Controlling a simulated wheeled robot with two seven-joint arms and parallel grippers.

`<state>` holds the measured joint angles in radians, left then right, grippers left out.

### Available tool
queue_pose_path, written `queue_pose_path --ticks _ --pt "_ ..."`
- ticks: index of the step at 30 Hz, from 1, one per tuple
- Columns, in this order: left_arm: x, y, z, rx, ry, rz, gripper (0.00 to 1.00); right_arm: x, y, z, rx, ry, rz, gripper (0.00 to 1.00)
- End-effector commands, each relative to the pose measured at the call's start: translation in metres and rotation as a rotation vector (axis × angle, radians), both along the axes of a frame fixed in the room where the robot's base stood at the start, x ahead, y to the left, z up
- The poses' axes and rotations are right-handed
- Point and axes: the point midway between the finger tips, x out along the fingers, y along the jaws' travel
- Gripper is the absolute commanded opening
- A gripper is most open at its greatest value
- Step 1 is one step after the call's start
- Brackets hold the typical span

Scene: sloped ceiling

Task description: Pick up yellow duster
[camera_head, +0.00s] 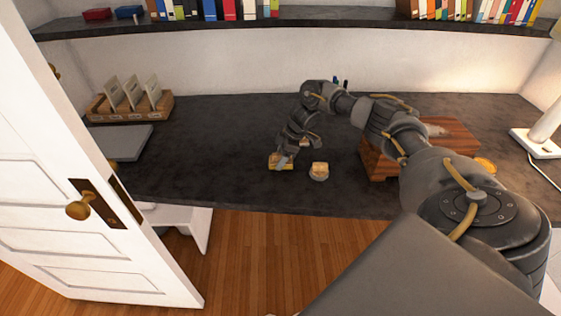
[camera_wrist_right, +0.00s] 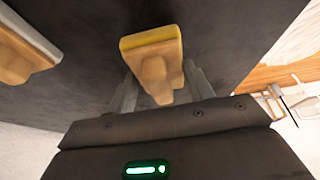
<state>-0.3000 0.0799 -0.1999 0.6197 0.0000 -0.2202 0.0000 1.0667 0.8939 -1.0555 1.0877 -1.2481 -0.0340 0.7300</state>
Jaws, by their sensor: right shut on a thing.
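The yellow duster (camera_head: 277,162) has a yellow pad and a tan wooden grip; it is at the front part of the dark desk. My right gripper (camera_head: 284,156) is at it and partly covers it. In the right wrist view, the duster (camera_wrist_right: 151,38) lies between the two fingers, which are shut on its grip. I cannot tell whether it still touches the desk. A second duster (camera_head: 319,171), with a tan grip and a whitish pad, is just right of the gripper; it also shows in the wrist view (camera_wrist_right: 25,50). My left gripper is not in view.
A wooden box (camera_head: 377,166) stands on the desk (camera_head: 225,150), partly behind my right arm. A grey flat item (camera_head: 122,143) and a wooden file holder (camera_head: 131,107) are on the left. An open white door (camera_head: 60,190) is in the left foreground. The desk's middle left is clear.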

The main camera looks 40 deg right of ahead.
Motion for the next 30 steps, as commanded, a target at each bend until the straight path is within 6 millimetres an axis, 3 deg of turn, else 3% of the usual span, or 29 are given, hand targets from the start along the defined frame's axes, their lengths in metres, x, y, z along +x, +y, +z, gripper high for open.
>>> queue_pose_path --ticks 5,12,21,30 --pt "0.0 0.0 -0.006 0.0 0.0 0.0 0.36 -0.008 0.007 0.027 0.001 -0.004 0.006 0.29" --pt "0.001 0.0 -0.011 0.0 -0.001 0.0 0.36 -0.041 0.035 0.078 -0.003 -0.007 0.006 0.29" --pt "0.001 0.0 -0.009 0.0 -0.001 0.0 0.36 -0.084 0.073 0.102 -0.002 -0.004 0.005 0.29" --pt "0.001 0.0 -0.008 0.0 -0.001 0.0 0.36 -0.104 0.09 0.113 -0.001 -0.003 0.001 0.29"
